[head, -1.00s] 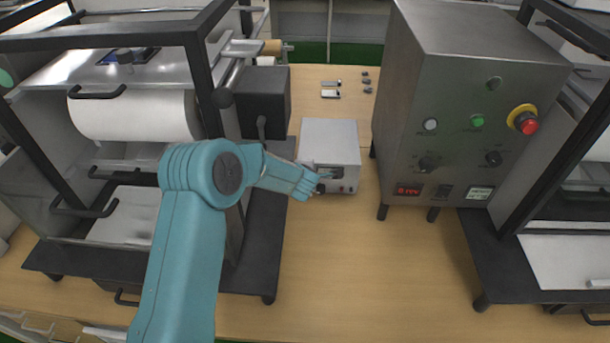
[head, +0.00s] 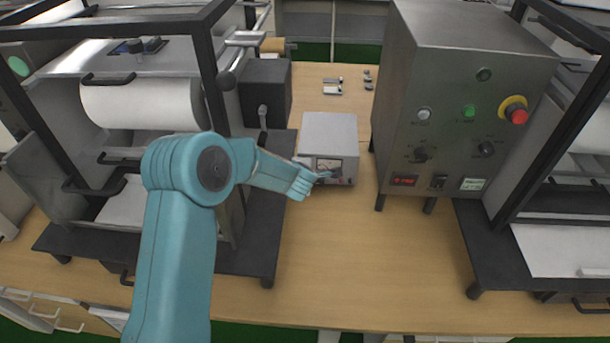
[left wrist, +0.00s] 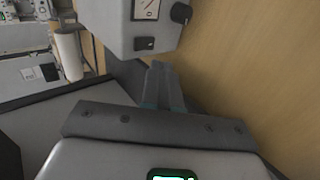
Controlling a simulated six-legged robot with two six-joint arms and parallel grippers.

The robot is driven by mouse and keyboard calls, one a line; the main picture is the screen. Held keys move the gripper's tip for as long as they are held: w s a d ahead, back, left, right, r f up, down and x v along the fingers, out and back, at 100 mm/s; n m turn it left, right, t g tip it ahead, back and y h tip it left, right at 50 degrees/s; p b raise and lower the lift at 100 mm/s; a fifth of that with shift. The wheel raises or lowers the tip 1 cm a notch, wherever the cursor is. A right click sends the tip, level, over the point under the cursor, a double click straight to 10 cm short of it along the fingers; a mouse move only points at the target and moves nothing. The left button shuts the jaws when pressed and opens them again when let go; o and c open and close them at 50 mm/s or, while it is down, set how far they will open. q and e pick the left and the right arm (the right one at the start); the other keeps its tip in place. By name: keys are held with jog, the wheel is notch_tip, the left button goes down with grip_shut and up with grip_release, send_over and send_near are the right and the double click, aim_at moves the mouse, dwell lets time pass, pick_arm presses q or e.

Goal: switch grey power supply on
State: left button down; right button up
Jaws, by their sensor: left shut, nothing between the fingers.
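The grey power supply (head: 328,131) is a small box on the wooden table, with a dial meter (head: 330,165) on its front. In the left wrist view its front shows part of the meter (left wrist: 146,8), a black knob (left wrist: 180,13) and a dark switch (left wrist: 145,43). I cannot tell the switch's position. My left gripper (head: 325,174) is in front of the supply's face and covers part of it. In the left wrist view the gripper's fingers (left wrist: 160,72) are together and empty, just below the switch. I cannot tell whether they touch the supply. My right gripper is not in view.
A large metal control box (head: 464,110) with buttons, knobs and a red display stands to the right of the supply. A dark-framed machine with a white roll (head: 142,103) stands to the left. The table in front of the supply is clear (head: 350,260).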

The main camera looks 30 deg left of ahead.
pick_arm(q)
jog(key=v, duration=0.7)
jog(key=shift+r, duration=0.2)
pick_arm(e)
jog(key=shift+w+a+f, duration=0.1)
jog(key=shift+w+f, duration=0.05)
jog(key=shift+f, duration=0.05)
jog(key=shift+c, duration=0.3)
